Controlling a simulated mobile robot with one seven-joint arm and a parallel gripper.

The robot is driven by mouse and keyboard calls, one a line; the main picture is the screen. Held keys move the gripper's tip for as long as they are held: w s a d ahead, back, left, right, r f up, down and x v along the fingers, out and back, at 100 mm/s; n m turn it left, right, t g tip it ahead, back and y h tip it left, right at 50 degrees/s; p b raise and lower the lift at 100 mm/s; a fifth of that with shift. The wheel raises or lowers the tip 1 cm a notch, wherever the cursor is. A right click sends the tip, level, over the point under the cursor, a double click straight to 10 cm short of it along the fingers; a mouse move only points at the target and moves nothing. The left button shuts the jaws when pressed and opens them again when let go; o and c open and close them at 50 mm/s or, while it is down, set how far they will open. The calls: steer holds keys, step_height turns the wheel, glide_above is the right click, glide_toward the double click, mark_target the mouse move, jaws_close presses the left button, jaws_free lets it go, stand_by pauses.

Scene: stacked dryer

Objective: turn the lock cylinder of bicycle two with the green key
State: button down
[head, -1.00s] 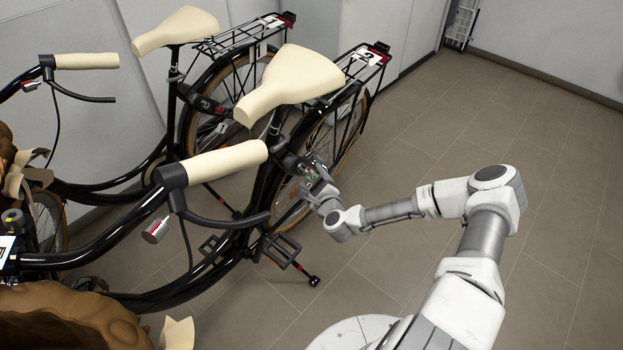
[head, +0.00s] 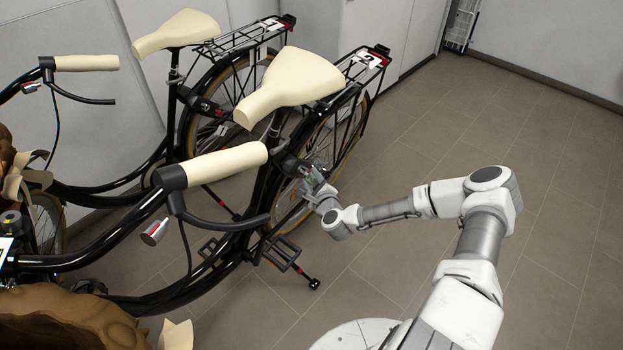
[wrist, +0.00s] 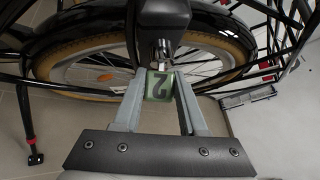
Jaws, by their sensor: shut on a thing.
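Bicycle two (head: 291,79) is black with a cream saddle and a "2" plate on its rear rack. Its black lock (head: 288,163) sits at the rear wheel below the saddle; the lock also shows at the top of the wrist view (wrist: 160,18). My gripper (head: 313,179) is at the lock's near side. In the wrist view my gripper (wrist: 158,92) is shut on the green key (wrist: 160,86), whose tag reads "2". The metal part ahead of the tag meets the underside of the lock. How deep the key sits in the cylinder I cannot tell.
Bicycle one (head: 177,30) stands behind, close to the wall cabinets. A pedal (head: 281,253) of bicycle two sticks out below my gripper. The tiled floor (head: 420,120) to the right is clear.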

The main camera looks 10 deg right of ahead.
steer(key=shift+w+f+n+t+h+b, duration=0.15)
steer(key=shift+n+t+h+b, duration=0.3)
steer(key=shift+b, duration=0.85)
steer(key=shift+a+n+t+b, duration=0.1)
steer(key=shift+n+t+b, duration=0.25)
steer(key=shift+t+b, duration=0.3)
steer(key=shift+w+n+t+h+b, duration=0.1)
steer(key=shift+n+t+h+b, duration=0.6)
steer(key=shift+b, duration=1.45)
steer(key=shift+r+t, duration=0.2)
steer(key=shift+t, duration=0.2)
steer(key=shift+n, duration=0.3)
steer(key=shift+f+n+t, duration=0.1)
steer(key=shift+n+t, duration=0.2)
steer(key=shift+t, duration=0.1)
steer(key=shift+n+t, duration=0.4)
